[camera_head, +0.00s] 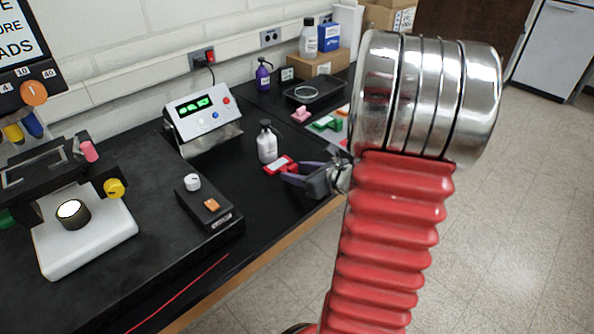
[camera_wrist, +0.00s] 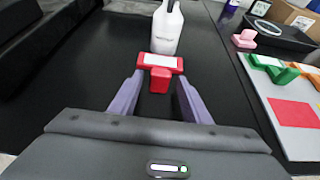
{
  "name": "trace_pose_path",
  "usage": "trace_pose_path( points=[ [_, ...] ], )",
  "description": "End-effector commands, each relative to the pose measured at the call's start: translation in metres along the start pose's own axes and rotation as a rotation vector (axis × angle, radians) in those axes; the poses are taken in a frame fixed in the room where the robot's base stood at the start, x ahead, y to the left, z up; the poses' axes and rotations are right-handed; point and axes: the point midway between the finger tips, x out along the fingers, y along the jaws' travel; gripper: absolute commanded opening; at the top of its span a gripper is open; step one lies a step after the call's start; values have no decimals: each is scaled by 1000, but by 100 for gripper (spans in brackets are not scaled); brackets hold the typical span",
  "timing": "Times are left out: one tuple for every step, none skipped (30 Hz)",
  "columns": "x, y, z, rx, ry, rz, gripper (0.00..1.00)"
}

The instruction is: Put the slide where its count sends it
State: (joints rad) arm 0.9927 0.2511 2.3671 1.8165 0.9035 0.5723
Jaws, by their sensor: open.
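A red piece with a white top panel (camera_wrist: 161,60) and a red stub lies on the black bench; it also shows in the head view (camera_head: 281,164). I take it for the slide, but cannot tell for sure. My gripper (camera_wrist: 157,84) is open, its purple fingers on either side of the red stub, with gaps showing. In the head view my gripper (camera_head: 294,174) is just right of the red piece. The counter box (camera_head: 202,108) has a green lit display whose digits I cannot read. A microscope-like stand (camera_head: 85,240) is at the left.
A white-labelled bottle (camera_head: 267,143) stands right behind the red piece. To the right, a pale mat (camera_wrist: 292,130) bears a red patch and green pieces (camera_wrist: 272,68); a pink piece (camera_wrist: 244,39) is near. A black control box (camera_head: 209,204) sits left. A black tray (camera_head: 315,92) is behind.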

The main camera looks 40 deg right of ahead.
Motion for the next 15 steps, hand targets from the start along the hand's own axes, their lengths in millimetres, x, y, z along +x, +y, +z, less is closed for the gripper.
trace_pose_path(
  points=[
    [-7,-1,0,0,-1,-4,43],
    [-12,-1,0,0,-1,-4,43],
    [-18,0,0,-1,-1,-4,43],
    [-22,-1,0,0,-2,-4,43],
    [-27,-1,1,0,-2,-4,43],
    [-33,-1,1,0,-2,-4,43],
    [-38,-1,0,-1,-1,-4,43],
    [-42,-1,0,0,-1,-5,43],
    [-48,0,0,0,0,-4,43],
    [-53,-1,0,0,-1,-4,43],
    [-57,-1,0,0,-2,-4,43],
    [-63,-1,0,-2,-1,-4,43],
    [-67,-1,0,0,-1,-5,43],
    [-71,-1,0,0,0,-4,43],
    [-77,0,0,0,-1,-4,43]
  ],
)
